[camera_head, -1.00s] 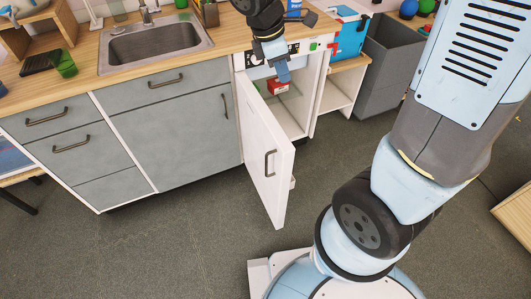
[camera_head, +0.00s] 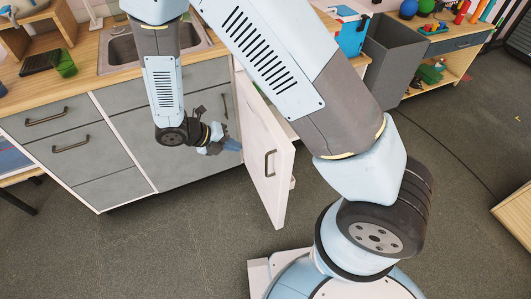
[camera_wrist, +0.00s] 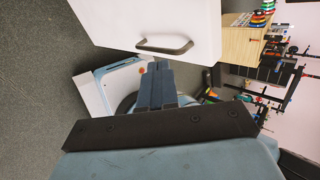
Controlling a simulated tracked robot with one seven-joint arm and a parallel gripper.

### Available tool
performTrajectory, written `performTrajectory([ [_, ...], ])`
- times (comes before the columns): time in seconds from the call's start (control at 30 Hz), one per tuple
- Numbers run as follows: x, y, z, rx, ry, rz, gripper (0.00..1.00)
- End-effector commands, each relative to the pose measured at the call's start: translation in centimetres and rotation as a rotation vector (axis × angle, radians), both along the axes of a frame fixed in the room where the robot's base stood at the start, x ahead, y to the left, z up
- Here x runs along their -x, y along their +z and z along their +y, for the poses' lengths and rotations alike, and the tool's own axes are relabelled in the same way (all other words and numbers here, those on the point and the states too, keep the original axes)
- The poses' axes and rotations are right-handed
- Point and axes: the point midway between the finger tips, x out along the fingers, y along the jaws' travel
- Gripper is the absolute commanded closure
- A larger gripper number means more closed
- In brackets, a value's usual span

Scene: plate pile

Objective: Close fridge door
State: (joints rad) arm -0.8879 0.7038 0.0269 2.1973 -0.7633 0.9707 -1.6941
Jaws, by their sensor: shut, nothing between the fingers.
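The white fridge door (camera_head: 264,160) stands open, swung out from the counter toward the room, with a dark handle (camera_head: 270,163) on its outer face. In the wrist view the door (camera_wrist: 150,15) fills the top, with its handle (camera_wrist: 165,46) near the middle. My gripper (camera_head: 236,145) is shut and empty. It is on the outer, left side of the door, close to the door's hinge-side part; I cannot tell whether it touches. In the wrist view the shut fingers (camera_wrist: 157,75) point toward the door.
Grey cabinets (camera_head: 70,140) under a wooden counter with a sink (camera_head: 120,50) stand left of the door. A grey bin (camera_head: 390,60) stands to the right. The floor (camera_head: 180,240) in front of the door is clear on the left.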

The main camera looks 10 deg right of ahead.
Motion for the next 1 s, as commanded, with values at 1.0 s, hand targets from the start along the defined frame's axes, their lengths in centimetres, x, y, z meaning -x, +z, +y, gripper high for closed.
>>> performTrajectory([
  [1.0,-1.7,-8.6,-8.3,0.045,0.092,0.057,1.00],
])
